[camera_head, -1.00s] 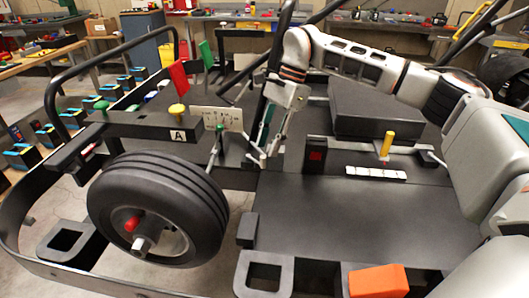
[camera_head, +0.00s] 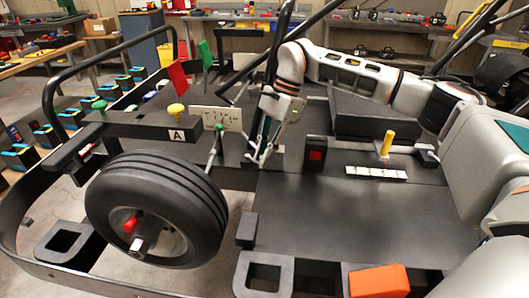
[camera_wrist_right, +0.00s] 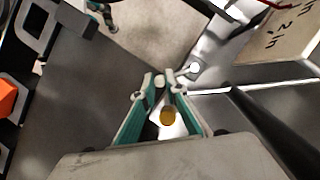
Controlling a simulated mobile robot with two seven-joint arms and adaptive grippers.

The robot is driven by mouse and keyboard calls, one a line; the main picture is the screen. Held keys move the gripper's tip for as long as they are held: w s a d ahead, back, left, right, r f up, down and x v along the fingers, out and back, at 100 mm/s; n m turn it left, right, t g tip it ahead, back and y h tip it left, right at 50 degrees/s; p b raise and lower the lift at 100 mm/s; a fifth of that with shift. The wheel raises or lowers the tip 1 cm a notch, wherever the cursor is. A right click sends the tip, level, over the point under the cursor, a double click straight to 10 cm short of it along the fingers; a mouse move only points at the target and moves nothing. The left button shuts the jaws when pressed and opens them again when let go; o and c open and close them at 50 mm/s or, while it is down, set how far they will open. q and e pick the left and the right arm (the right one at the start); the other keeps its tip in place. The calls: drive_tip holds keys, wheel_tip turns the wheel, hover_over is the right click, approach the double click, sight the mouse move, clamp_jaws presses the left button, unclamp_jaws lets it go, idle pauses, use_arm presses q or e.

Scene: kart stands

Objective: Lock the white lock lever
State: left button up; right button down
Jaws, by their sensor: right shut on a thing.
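My right gripper (camera_head: 257,158) reaches down over the kart, right of the white sign plate. Its green-sided fingers (camera_wrist_right: 161,80) are close together in the wrist view. A small pale knob (camera_wrist_right: 159,81), apparently the end of the white lock lever, sits between the fingertips. The gripper is shut on it. The fingers hide most of the lever, so its angle cannot be told. My left gripper is not in view.
The front wheel (camera_head: 158,209) and a green-knobbed rod (camera_head: 218,130) stand left of the gripper. The white sign plate (camera_head: 201,117) is close by. A yellow-handled lever (camera_head: 387,143) and orange block (camera_head: 378,281) are at right. The dark floor panel (camera_head: 345,215) is largely clear.

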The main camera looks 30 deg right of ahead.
drive_tip(key=shift+r, duration=0.1)
drive_tip(key=shift+s+a+r+m+t+p, duration=0.2)
drive_tip(key=shift+a+m+t+p, duration=0.15)
drive_tip(key=shift+m+p, duration=0.55)
drive_tip(key=shift+w+a+f+m+t+h+p, duration=0.2)
drive_tip(key=shift+a+m+t+p, duration=0.45)
drive_tip(key=shift+m, duration=0.9)
drive_tip(key=shift+w+a+m+t+h+p, duration=0.1)
drive_tip(key=shift+a+m+t+h+p, duration=0.25)
drive_tip(key=shift+a+m+p, duration=0.9)
drive_tip(key=shift+w+a+f+m+t+h+p, duration=0.15)
drive_tip(key=shift+a+m+t+p, duration=0.4)
drive_tip(key=shift+m, duration=1.25)
drive_tip(key=c, duration=2)
unclamp_jaws()
drive_tip(key=shift+c, duration=0.2)
drive_tip(key=shift+r, duration=0.1)
